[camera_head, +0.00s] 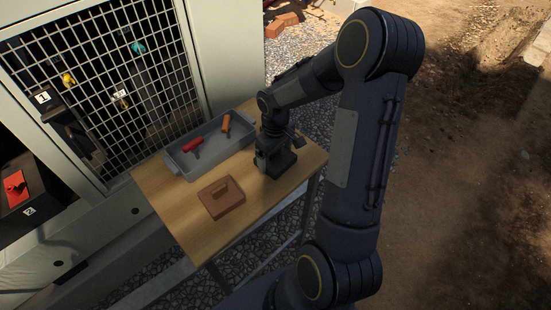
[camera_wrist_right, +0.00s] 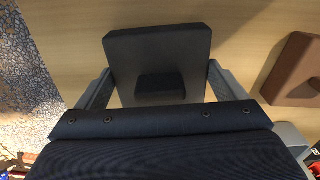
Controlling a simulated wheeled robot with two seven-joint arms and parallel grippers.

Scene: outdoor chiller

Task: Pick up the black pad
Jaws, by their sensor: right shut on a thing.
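The black pad (camera_head: 281,167), a flat square block with a smaller raised block on top, is at the right end of the wooden table. It also shows in the right wrist view (camera_wrist_right: 158,48), between the two grey fingers. My right gripper (camera_head: 272,156) is over it, pointing down, and is shut on it. The fingers (camera_wrist_right: 160,78) sit on either side of the raised block. Whether the pad is clear of the table top I cannot tell. My left gripper is not in view.
A brown pad (camera_head: 222,205) with a raised block lies on the wooden table (camera_head: 172,212), left of the black pad. A grey tray (camera_head: 184,171) behind it holds a red-handled and an orange-handled tool. A mesh cabinet door (camera_head: 130,80) stands behind the table at left.

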